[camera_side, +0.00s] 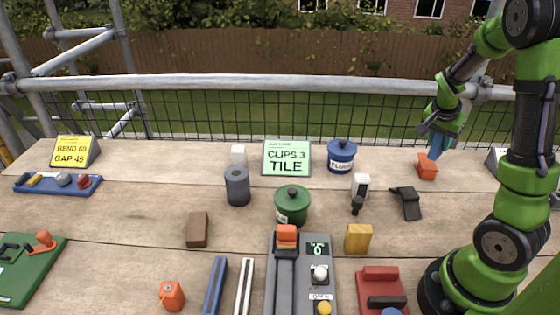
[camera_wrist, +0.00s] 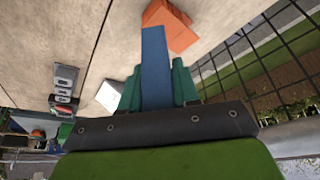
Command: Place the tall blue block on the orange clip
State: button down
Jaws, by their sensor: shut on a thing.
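My gripper (camera_side: 440,128) is at the right of the table, shut on the tall blue block (camera_side: 437,146). In the wrist view the blue block (camera_wrist: 155,62) stands out between the green fingers (camera_wrist: 156,86). An orange clip (camera_side: 426,167) lies on the wood just below the block; it also shows in the wrist view (camera_wrist: 170,26) beyond the block's end. The block's lower end overlaps the clip in both views, and I cannot tell whether they touch.
A black stand (camera_side: 408,203) is in front of the clip, and a blue FLUX pot (camera_side: 341,156) is to its left. A green pot (camera_side: 292,204) is mid-table. A rail and mesh fence (camera_side: 280,116) run behind. Bare wood lies around the clip.

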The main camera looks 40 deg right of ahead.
jog(key=shift+w+d+f, duration=0.1)
jog(key=shift+w+d, duration=0.35)
jog(key=shift+d, duration=0.15)
jog(key=shift+w+d+f, duration=0.1)
jog(key=shift+w+d, duration=0.3)
jog(key=shift+d, duration=0.2)
jog(key=shift+w+d+f, duration=0.1)
jog(key=shift+f, duration=0.75)
jog(key=shift+w+d+f, duration=0.1)
jog(key=shift+f, duration=0.75)
jog(key=shift+f, duration=0.15)
jog(key=c, duration=0.8)
grip_release()
